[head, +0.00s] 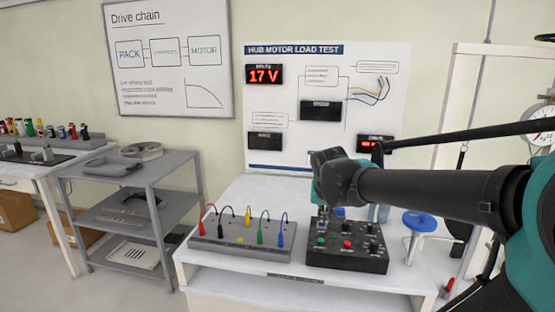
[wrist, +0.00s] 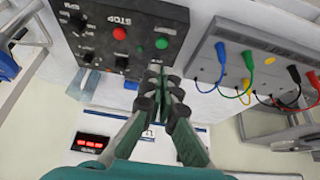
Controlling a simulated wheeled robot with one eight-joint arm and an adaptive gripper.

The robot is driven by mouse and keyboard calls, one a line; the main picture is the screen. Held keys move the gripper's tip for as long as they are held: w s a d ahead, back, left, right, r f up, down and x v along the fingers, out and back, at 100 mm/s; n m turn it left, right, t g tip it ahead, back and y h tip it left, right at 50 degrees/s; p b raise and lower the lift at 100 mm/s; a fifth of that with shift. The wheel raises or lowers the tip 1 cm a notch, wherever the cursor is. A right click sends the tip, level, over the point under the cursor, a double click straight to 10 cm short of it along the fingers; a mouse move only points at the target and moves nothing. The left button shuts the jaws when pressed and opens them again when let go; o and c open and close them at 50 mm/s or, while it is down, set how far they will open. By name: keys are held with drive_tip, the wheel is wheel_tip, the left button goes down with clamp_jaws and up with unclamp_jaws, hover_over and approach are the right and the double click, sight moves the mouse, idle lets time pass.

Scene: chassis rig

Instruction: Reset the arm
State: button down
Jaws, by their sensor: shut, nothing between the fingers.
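My arm reaches in from the right in the head view, and my gripper (head: 322,205) hangs over the left part of a black control box on the white bench. In the wrist view my gripper (wrist: 172,100) has its fingers together with nothing between them. The control box (head: 350,261) has green and red buttons and several black knobs on its face; it also shows in the wrist view (wrist: 95,28), above and left of the fingertips. My arm hides part of the box's back area. I cannot tell whether the fingertips touch the box.
A grey terminal block (head: 240,246) with several coloured plugs stands left of the control box. The bench top (head: 257,193) is clear behind it. A load test board (head: 290,105) with a red 17 V display hangs behind. A blue stool (head: 420,222) stands right. Grey shelves (head: 118,212) stand left.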

drive_tip(key=s+d+f+n, duration=0.1)
drive_tip(key=s+d+f, duration=0.1)
drive_tip(key=s+f, duration=0.5)
drive_tip(key=s+d+f+n+g+y, duration=0.1)
drive_tip(key=s+d+f, duration=0.1)
drive_tip(key=s+f, duration=0.5)
wheel_tip(320, 180, down, 3)
drive_tip(key=shift+s+d+r, duration=0.1)
drive_tip(key=shift+s+d, duration=0.1)
drive_tip(key=shift+d, duration=0.2)
